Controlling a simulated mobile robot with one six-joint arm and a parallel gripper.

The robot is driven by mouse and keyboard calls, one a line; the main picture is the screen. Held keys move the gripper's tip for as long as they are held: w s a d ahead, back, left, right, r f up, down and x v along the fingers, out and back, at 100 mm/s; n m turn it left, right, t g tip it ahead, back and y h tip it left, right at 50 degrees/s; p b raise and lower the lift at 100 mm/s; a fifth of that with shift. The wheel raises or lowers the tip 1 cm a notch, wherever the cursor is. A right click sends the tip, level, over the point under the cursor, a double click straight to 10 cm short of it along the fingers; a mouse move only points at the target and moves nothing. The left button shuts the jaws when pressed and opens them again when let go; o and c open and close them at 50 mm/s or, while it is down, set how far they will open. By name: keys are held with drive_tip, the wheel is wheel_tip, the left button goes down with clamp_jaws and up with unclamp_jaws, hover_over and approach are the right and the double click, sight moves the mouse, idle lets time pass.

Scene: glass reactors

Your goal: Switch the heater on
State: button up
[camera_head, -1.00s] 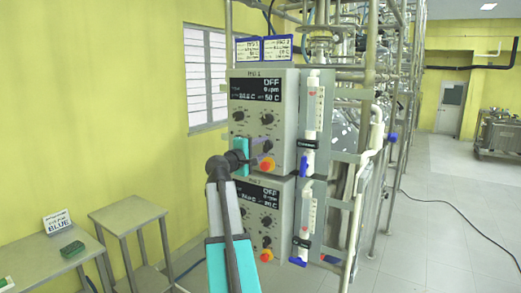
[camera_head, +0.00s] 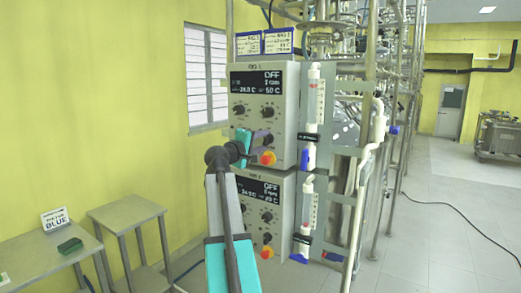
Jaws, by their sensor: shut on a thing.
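The upper control box (camera_head: 287,82) is a grey unit with a dark display (camera_head: 263,83) that reads OFF. Two black knobs, a left one (camera_head: 238,110) and a right one (camera_head: 267,112), sit below the display. A red-and-yellow button (camera_head: 267,158) is near the bottom of the panel. My gripper (camera_head: 265,139) comes from the left and its dark fingers are shut on a knob at the lower right of the panel, just above the button. The fingers mostly hide this knob. The teal part of the gripper is tilted.
A similar lower control box (camera_head: 285,190), also showing OFF, is directly below. Flow tubes (camera_head: 313,115) and metal pipework stand close on the right.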

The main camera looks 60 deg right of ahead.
drive_tip(key=m+b, duration=0.5)
drive_tip(key=b, duration=0.3)
drive_tip(key=shift+d, duration=0.1)
drive_tip(key=m+b, duration=0.4)
drive_tip(key=b, duration=0.1)
drive_tip(key=shift+r, duration=0.15)
drive_tip(key=shift+m+b, duration=0.3)
drive_tip(key=shift+b, duration=0.05)
drive_tip(key=o, duration=1.1)
drive_tip(key=shift+c, duration=0.2)
